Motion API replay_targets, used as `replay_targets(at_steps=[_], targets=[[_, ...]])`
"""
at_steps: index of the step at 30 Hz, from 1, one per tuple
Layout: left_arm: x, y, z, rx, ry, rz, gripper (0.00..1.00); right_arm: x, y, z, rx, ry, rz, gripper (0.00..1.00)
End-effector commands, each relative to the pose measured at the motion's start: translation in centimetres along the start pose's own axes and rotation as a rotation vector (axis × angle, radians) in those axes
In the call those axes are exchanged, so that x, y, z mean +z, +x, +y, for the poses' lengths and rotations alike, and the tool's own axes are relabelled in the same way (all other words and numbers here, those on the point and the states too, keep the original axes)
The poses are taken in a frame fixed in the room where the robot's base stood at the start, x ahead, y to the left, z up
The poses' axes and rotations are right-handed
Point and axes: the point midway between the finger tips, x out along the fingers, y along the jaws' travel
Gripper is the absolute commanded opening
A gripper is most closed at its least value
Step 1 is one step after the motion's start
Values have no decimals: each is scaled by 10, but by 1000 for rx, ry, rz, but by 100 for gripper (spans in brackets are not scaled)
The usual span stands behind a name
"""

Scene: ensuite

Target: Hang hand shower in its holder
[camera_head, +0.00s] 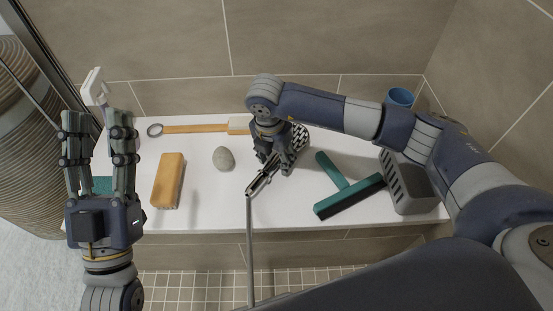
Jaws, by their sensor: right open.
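The hand shower shows as a slim dark and chrome handle (261,180) at the middle of the white ledge, with a grey hose (250,250) running down from it over the front edge. My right gripper (273,165) points down over the ledge at the upper end of this handle. Its jaws are open; whether they touch the handle I cannot tell. The shower's head is not clearly seen, being behind or under the gripper. My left gripper (98,130) points up at the left, with its fingers apart and nothing between them. I cannot make out the holder.
On the ledge (215,205) are an orange sponge (168,181), a grey stone (223,159), a wooden-handled brush (195,128), a checkered object (300,138), a green squeegee (348,198), a grey basket (408,187) and a blue cup (400,97). A white fitting (94,86) shows behind my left gripper.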

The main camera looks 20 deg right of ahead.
Motion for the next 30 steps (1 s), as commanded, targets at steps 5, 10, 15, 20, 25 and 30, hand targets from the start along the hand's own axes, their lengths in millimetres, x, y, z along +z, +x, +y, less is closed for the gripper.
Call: replay_targets(at_steps=[5,10,15,20,25,30], targets=[[0,0,0,0,0,-1,40,0,0,0,0,0,0,43],[0,0,0,0,0,-2,40,0,0,0,0,0,0,5],[0,0,0,0,1,-2,40,0,-1,0,2,0,-1,0],[0,0,0,0,1,-3,40,0,-1,0,2,0,-1,0],[3,1,0,-1,1,-17,40,1,-4,0,2,0,-1,0],[18,0,-2,-4,3,-102,40,2,-13,1,3,1,-1,0]])
